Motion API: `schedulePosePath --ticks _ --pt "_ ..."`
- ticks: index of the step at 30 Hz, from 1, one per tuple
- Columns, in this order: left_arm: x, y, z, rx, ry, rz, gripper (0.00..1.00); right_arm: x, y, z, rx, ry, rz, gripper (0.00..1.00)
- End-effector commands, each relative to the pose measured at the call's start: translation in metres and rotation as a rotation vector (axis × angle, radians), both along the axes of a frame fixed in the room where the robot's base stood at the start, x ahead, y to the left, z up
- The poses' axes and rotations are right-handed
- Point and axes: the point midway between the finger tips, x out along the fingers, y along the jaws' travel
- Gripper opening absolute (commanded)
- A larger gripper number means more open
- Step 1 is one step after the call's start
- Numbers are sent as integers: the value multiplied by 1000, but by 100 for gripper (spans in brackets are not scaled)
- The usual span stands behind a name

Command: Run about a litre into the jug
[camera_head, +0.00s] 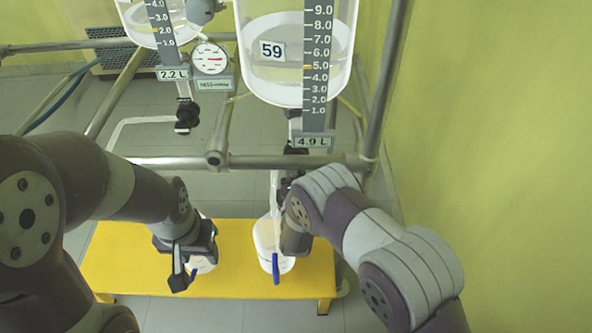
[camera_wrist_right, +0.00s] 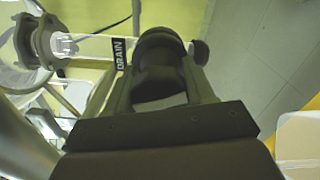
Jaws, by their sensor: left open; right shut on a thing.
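A white jug (camera_head: 268,236) with a blue handle (camera_head: 276,270) stands under the large glass vessel (camera_head: 283,75) numbered 59. The vessel's display (camera_head: 313,142) reads 4.9 L. A pale vertical streak (camera_head: 274,200) runs from below the vessel to the jug; I cannot tell whether it is liquid or a tube. My right gripper (camera_wrist_right: 165,98) is shut on a dark valve handle (camera_wrist_right: 160,50) beside a tube with a DRAIN label (camera_wrist_right: 119,53). My right arm mostly hides this in the head view. My left gripper (camera_head: 191,266) is open, pointing down left of the jug.
A smaller vessel (camera_head: 150,22) reads 2.2 L, beside a round gauge (camera_head: 209,58).

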Motion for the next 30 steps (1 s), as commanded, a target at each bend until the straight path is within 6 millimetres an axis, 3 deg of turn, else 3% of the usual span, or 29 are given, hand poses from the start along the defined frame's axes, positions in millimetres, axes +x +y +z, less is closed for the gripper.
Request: schedulePosePath --ticks 5,6,8,16,19,30 --pt "0 0 0 0 0 0 48 0 1 0 0 0 4 23" --pt "0 0 0 0 0 0 48 0 1 0 1 1 4 63" --pt "0 0 0 0 0 0 48 0 1 0 1 1 3 78" --pt "0 0 0 0 0 0 48 -1 1 0 1 1 2 78" --pt "0 0 4 0 0 0 48 -10 1 1 0 3 3 78" --pt "0 0 25 0 0 0 48 -103 2 2 -2 2 7 78"
